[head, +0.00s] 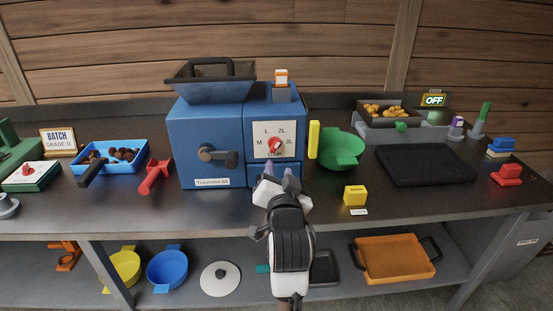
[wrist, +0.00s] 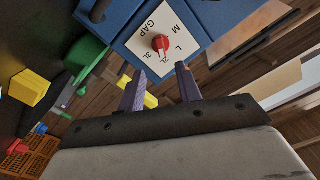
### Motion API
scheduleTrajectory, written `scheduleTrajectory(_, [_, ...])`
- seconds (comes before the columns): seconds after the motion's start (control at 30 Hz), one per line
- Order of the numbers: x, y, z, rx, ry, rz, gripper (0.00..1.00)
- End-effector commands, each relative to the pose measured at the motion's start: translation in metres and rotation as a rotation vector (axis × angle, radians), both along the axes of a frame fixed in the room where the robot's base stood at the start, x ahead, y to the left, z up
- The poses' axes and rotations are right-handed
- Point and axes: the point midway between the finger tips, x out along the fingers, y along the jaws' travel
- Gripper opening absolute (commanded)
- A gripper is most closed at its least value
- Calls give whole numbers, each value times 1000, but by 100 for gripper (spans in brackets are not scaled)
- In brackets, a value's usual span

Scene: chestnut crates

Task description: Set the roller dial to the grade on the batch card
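The batch card (head: 59,141) stands at the left and reads GRADE 3L. The roller dial is a red knob (head: 275,146) on a white plate (head: 262,133) on the blue machine (head: 205,134), marked M, L, 2L and 3L. In the wrist view the knob (wrist: 161,43) seems to point toward 2L, but it is small there. My gripper (head: 278,173) is in front of the machine, just below the dial. In the wrist view my gripper (wrist: 160,84) is open, its two purple fingers apart and empty, with the knob beyond their tips.
A yellow upright handle (head: 314,139) and a green bowl (head: 342,149) are right of the dial. A yellow block (head: 355,195) stands near the front edge. A dark crank (head: 217,155) and a red scoop (head: 155,176) are to the left.

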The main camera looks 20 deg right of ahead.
Motion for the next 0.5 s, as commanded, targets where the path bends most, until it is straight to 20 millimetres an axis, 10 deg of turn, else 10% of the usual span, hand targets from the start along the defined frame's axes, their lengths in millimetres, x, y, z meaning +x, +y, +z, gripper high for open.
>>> scheduleTrajectory(0.5, [85,-25,4,-2,-2,-2,35])
